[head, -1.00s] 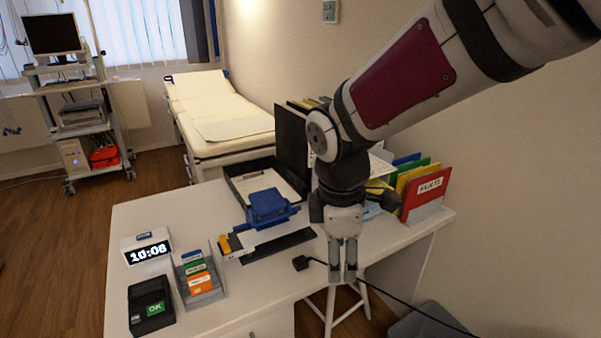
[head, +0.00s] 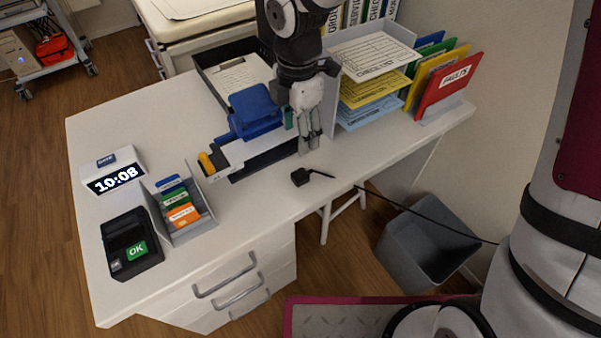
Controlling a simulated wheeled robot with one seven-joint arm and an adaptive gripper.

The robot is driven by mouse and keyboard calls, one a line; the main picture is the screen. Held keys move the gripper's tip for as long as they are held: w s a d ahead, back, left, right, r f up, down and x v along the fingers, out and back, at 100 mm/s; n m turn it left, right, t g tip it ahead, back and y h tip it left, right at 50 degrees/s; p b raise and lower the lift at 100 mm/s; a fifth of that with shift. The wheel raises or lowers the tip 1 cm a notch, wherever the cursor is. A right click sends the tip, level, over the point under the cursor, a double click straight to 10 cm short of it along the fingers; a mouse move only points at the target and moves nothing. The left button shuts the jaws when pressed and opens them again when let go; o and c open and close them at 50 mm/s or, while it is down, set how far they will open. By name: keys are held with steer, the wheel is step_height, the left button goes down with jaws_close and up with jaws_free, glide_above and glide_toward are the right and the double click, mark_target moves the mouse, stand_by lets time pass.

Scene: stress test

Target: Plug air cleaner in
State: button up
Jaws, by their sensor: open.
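A black plug (head: 300,177) lies on the white desk near its front edge in the head view. Its black cable (head: 430,220) runs right, over the desk edge and past the grey bin. My gripper (head: 309,149) points down just behind the plug in the picture, with its fingers open and empty. It does not touch the plug. The fingers look close together from this angle, and their height above the desk is hard to judge. I see no air cleaner or wall socket that I can make out.
A blue hole punch (head: 254,112) stands left of my gripper. A paper tray stack (head: 370,50) and coloured folders (head: 450,80) stand at the right. A grey bin (head: 430,250) stands on the floor.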

steer(key=b, duration=0.1)
glide_above(300, 174)
steer(key=f, duration=0.8)
steer(key=shift+a+f, duration=0.2)
steer(key=shift+f, duration=0.1)
steer(key=shift+d+f+b, duration=0.2)
steer(key=shift+f+b, duration=0.3)
steer(key=shift+f, duration=2.1)
steer(key=c, duration=1.2)
